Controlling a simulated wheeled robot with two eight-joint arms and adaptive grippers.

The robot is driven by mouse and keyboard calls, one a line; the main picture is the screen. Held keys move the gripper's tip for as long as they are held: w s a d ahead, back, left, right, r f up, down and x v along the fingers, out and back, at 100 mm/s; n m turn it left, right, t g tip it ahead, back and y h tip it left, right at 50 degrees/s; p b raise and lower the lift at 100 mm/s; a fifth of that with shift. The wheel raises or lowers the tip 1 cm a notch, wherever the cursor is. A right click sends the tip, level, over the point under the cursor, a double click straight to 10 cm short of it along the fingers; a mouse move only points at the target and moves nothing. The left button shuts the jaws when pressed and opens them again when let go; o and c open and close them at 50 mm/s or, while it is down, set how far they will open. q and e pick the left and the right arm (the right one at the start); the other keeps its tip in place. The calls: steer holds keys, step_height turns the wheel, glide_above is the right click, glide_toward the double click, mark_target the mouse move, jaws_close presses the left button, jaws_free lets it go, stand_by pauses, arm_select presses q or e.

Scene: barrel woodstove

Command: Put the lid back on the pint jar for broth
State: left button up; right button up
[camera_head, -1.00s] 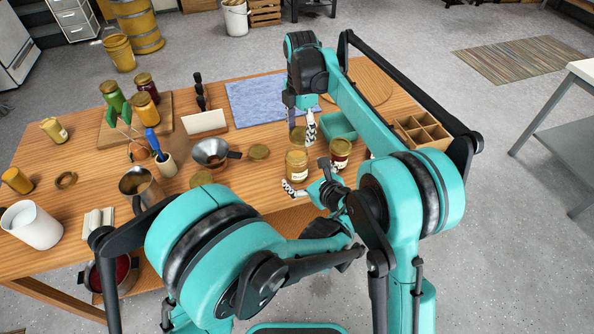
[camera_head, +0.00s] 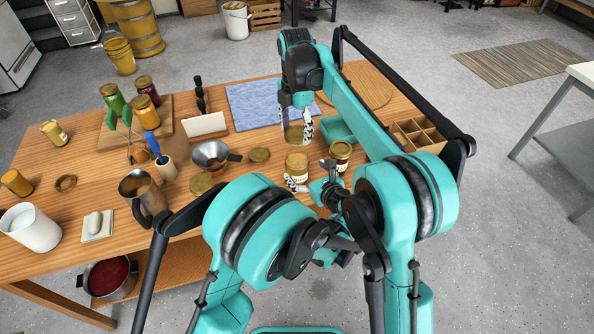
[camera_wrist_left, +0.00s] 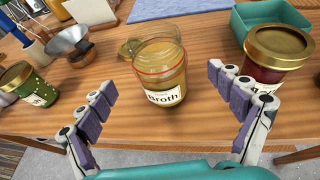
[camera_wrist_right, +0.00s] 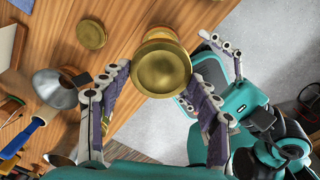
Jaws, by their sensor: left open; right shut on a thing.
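The broth jar (camera_head: 297,167) stands upright on the wooden table near its front edge. In the left wrist view the labelled jar (camera_wrist_left: 162,85) has a clear glass upper part and no lid on it. My right gripper (camera_head: 295,136) is above the table behind the jar in the head view, shut on a round gold lid (camera_wrist_right: 162,70). A tan round form shows partly behind that lid. My left gripper (camera_wrist_left: 170,105) is open, its fingers pointing toward the broth jar from the front, one on each side of it and apart from it.
A red-filled jar with gold lid (camera_wrist_left: 275,52) stands close by my left gripper's right finger. Another gold lid (camera_head: 259,154) and a metal funnel (camera_head: 210,153) lie left of the broth jar. A teal tray (camera_head: 338,130) is behind.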

arm_select(q)
steer(key=x, duration=0.6)
steer(key=shift+w+a+f, duration=0.1)
steer(key=shift+w, duration=0.1)
steer(key=c, duration=1.8)
arm_select(e)
steer(key=shift+f, duration=2.5)
